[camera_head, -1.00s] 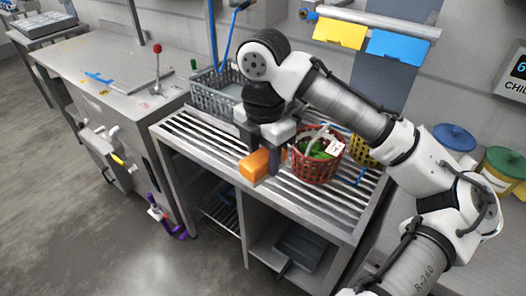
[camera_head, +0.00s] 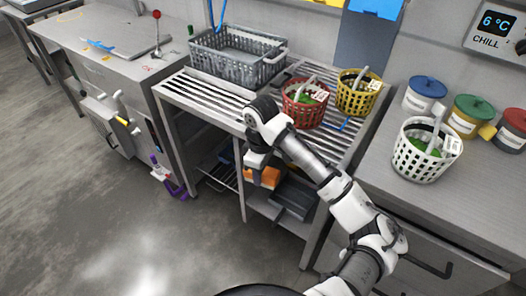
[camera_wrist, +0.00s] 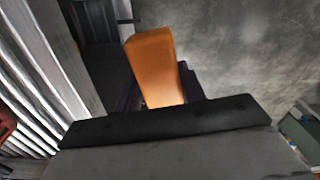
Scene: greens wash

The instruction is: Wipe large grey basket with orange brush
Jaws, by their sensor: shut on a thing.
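The large grey basket (camera_head: 228,62) stands on the back left of the slatted metal rack, partly backed by the wall. My gripper (camera_head: 262,178) hangs in front of the rack's front edge, below its slatted top, well apart from the basket. It is shut on the orange brush (camera_head: 264,175), which also shows in the wrist view (camera_wrist: 155,65) sticking out past the jaws. The brush's underside is hidden, and the jaw tips are mostly hidden in the wrist view.
A red basket (camera_head: 292,112) and a yellow basket (camera_head: 352,103) with greens stand on the rack's right part. A white basket (camera_head: 402,163) and lidded tubs stand on the right counter. A dark tray (camera_head: 292,198) lies on the lower shelf. The slats before the grey basket look clear.

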